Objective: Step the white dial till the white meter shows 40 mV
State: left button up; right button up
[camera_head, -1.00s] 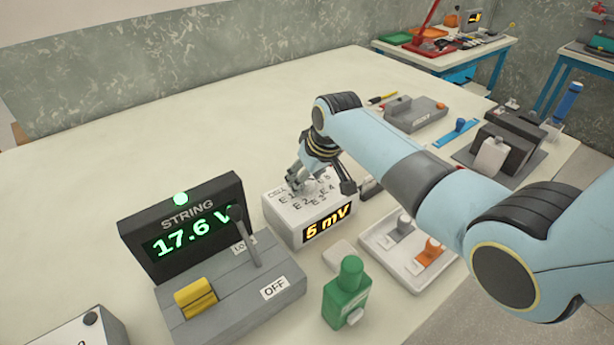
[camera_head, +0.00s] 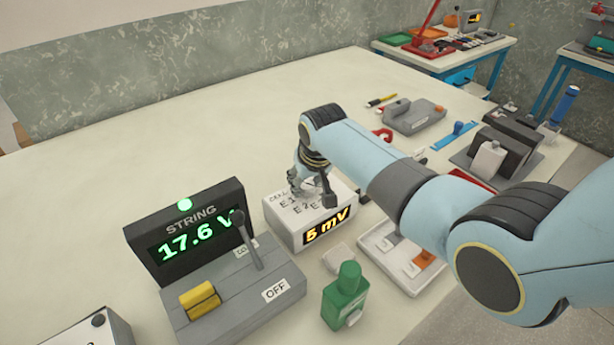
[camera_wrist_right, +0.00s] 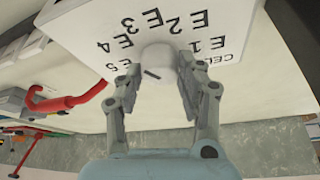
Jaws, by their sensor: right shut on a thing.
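The white meter (camera_head: 285,231) is a white box on the table with an amber display (camera_head: 327,226) reading 5 mV. Its top carries labels E1 to E5 and the word CELL; in the head view my gripper covers part of them. The white dial (camera_wrist_right: 158,60) is a round knob with a dark pointer mark, seen in the right wrist view. My right gripper (camera_wrist_right: 158,85) is over the meter with its fingers on either side of the dial, shut on it. It also shows in the head view (camera_head: 308,183). My left gripper is not in view.
A green bottle (camera_head: 345,297) and a white tray (camera_head: 415,275) stand in front and right.

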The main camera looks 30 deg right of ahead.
jog(key=m+h, duration=0.1)
jog(key=m, duration=0.1)
jog(key=shift+a+r+m+p, duration=0.1)
jog(key=shift+m+p, duration=0.2)
jog(key=shift+w+m+g+h, duration=0.1)
jog(key=shift+m+g+h, duration=0.3)
jog(key=shift+m, duration=1.1)
jog(key=o, duration=1.1)
jog(key=shift+o, duration=0.2)
jog(key=v, duration=1.2)
jog(key=shift+a, duration=0.15)
